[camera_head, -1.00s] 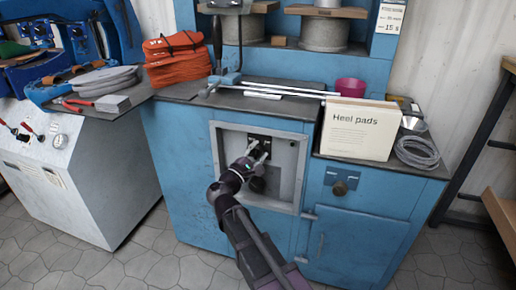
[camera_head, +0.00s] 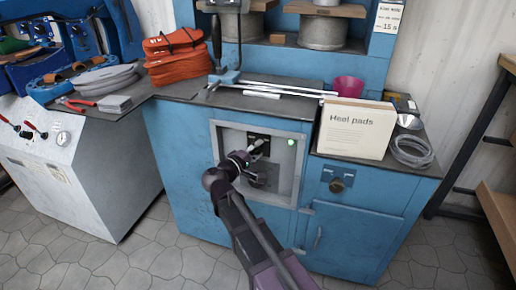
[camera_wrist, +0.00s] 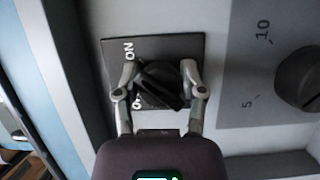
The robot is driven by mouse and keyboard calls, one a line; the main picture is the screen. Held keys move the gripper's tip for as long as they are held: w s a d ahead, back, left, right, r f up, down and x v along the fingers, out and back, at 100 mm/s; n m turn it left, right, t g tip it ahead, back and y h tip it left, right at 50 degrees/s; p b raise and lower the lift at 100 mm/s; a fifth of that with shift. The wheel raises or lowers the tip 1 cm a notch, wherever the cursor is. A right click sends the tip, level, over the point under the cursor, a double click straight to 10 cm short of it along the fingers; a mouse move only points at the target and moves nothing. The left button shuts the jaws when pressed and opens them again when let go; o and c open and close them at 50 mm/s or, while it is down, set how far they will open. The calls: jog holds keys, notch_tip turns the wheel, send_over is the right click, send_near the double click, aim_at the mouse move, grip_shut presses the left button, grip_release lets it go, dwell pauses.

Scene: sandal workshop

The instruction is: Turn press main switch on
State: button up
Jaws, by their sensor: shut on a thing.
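The press main switch is a black rotary knob (camera_wrist: 160,88) on a dark square plate (camera_wrist: 190,45) in the wrist view. White "ON" lettering shows at the plate's upper left, and a second label below it is partly hidden by the knob. My gripper (camera_wrist: 160,72) has one finger on each side of the knob and is shut on it. In the head view my gripper (camera_head: 255,154) reaches into the grey-framed recess (camera_head: 298,172) of the blue press and covers most of the switch. A small lamp (camera_head: 291,142) in the recess glows green.
A second black dial (camera_wrist: 300,78), with numbers 5 and 10, sits right of the switch. The recess frame surrounds my gripper. Above are a "Heel pads" box (camera_head: 355,130), a pink cup (camera_head: 347,88) and metal rods (camera_head: 270,88). The floor in front is clear.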

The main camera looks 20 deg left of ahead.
jog(key=shift+a, duration=0.15)
jog(key=o, duration=1.2)
jog(key=shift+c, duration=0.2)
jog(key=v, duration=1.2)
